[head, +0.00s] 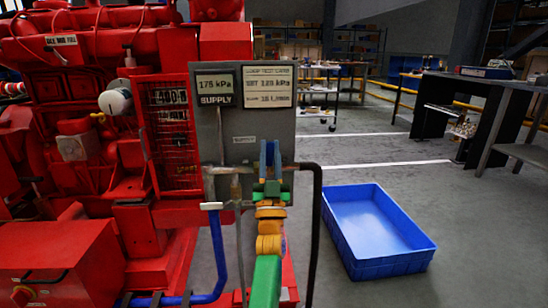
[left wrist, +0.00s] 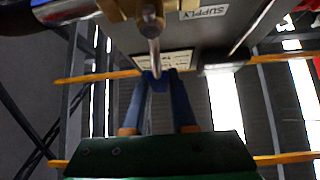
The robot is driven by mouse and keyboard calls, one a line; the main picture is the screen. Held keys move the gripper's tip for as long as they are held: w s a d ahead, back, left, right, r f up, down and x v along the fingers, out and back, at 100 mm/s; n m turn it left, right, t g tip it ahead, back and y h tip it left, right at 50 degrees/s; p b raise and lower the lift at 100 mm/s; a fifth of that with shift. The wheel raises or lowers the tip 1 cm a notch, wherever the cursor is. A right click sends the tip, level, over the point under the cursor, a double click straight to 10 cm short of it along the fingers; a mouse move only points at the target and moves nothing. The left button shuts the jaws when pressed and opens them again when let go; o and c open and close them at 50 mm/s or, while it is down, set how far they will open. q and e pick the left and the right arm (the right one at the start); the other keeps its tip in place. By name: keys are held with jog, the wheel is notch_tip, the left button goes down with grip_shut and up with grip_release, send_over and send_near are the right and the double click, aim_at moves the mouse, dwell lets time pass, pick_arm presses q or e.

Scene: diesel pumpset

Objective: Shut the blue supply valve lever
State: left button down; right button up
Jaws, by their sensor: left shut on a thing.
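My left gripper (head: 270,158) is in front of the lower part of the grey panel, its blue fingers pointing up and away. In the left wrist view its two fingers (left wrist: 158,90) close around the blue tip of the supply valve lever (left wrist: 158,82). A metal rod (left wrist: 152,40) runs from that tip up to a brass-coloured fitting (left wrist: 135,8). In the head view the gripper hides the lever and most of the valve. The supply display (head: 215,85) reads 175 kPa. My right gripper is out of view.
A grey panel (head: 240,135) carries the display and a load test card (head: 267,87). A dark bent pipe (head: 317,210) stands close right of my gripper. A blue pipe (head: 218,250) is at left, beside the red engine (head: 90,110). A blue crate (head: 375,262) lies on the floor.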

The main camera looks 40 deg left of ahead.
pick_arm(q)
jog(key=shift+s+a+n+g+y, duration=0.1)
jog(key=shift+n+g+y, duration=0.25)
jog(key=shift+n, duration=0.25)
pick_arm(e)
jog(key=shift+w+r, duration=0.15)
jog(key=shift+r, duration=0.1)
pick_arm(q)
jog(key=c, duration=0.7)
grip_release()
jog(key=v, duration=0.7)
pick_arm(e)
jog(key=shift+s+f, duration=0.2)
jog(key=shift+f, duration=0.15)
